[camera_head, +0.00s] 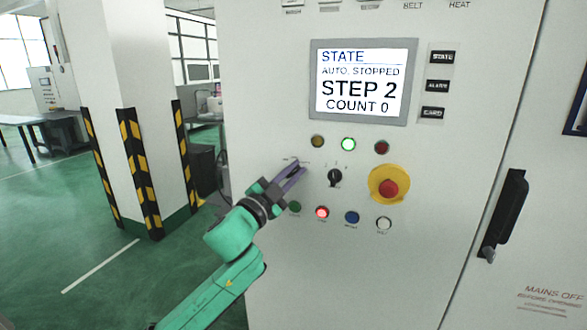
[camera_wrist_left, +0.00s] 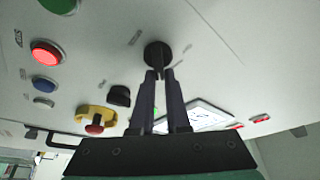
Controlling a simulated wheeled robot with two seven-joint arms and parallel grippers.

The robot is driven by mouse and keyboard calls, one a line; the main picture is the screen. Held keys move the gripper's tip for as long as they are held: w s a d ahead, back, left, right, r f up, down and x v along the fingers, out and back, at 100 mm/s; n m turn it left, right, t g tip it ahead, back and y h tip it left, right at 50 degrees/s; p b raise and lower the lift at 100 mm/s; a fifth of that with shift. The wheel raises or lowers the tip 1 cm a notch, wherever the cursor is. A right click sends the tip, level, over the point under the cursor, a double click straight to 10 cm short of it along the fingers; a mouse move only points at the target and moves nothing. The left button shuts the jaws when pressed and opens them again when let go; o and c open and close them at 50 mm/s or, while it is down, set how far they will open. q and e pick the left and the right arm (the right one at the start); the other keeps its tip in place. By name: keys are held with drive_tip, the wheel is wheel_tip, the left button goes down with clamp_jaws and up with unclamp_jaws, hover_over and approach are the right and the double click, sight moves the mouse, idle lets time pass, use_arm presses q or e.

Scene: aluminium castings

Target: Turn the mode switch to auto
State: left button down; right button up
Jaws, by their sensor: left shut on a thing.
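My left gripper (camera_head: 298,171) is at the control panel, left of a black selector knob (camera_head: 335,178). In the left wrist view, the fingertips (camera_wrist_left: 160,74) are shut on the grip of another round black knob (camera_wrist_left: 157,52), seemingly the mode switch. In the head view the fingers hide that knob, and its label is too small to read. The screen (camera_head: 360,80) reads "STATE, AUTO, STOPPED, STEP 2, COUNT 0". My right gripper is not in view.
A red emergency stop (camera_head: 389,188) on a yellow base is to the right. A row of buttons, one lit red (camera_head: 322,213), lies below the knobs. A lit green lamp (camera_head: 348,144) is above. A black door handle (camera_head: 503,215) stands out at the right.

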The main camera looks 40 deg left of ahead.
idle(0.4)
use_arm(q)
drive_tip(key=c, duration=0.9)
unclamp_jaws()
drive_tip(key=shift+w+a+f, duration=0.1)
drive_tip(key=shift+a+f, duration=0.05)
drive_tip(key=v, duration=1.4)
drive_tip(key=shift+s+b, duration=0.3)
